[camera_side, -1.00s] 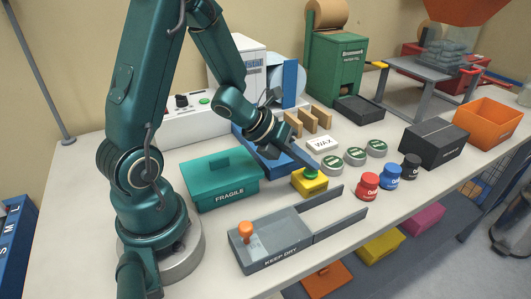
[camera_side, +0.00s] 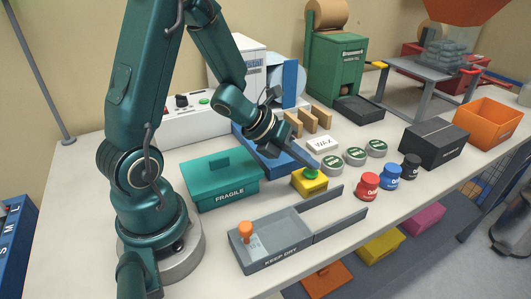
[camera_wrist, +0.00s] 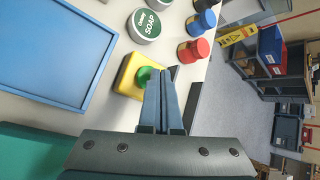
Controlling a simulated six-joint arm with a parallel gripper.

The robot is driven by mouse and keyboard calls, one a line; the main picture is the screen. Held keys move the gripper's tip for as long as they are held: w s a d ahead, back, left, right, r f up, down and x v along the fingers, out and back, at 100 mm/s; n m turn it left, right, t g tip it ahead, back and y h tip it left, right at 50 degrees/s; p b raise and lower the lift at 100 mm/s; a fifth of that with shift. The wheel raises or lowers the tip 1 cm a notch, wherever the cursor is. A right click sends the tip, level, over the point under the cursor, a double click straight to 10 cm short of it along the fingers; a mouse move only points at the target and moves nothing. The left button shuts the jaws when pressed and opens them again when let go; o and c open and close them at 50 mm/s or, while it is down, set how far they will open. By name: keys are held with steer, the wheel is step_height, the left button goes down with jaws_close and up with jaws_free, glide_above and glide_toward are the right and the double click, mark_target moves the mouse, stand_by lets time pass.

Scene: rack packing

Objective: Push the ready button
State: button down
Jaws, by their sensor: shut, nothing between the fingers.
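The ready button is a green dome (camera_side: 311,173) on a yellow box (camera_side: 309,187), standing on the bench behind the grey KEEP DRY tray. The wrist view shows the green dome (camera_wrist: 147,76) and the yellow box (camera_wrist: 128,82) just beyond my fingertips. My gripper (camera_side: 316,167) is shut and empty, its fingers slanting down to the top of the button. In the wrist view the shut fingertips (camera_wrist: 161,72) cover the right part of the dome. They look to be at or on the dome; I cannot tell whether it is pressed in.
Green-lidded tins (camera_side: 332,166) stand close behind the button, with a WAX box (camera_side: 322,145) further back. Red (camera_side: 367,186), blue and black pots stand to the right. The grey KEEP DRY tray (camera_side: 283,257) lies in front, and a teal FRAGILE box (camera_side: 219,180) to the left.

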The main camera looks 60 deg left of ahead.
mark_target(306, 172)
steer(key=shift+r, duration=0.1)
steer(key=shift+d+r, duration=0.1)
steer(key=shift+r, duration=2.85)
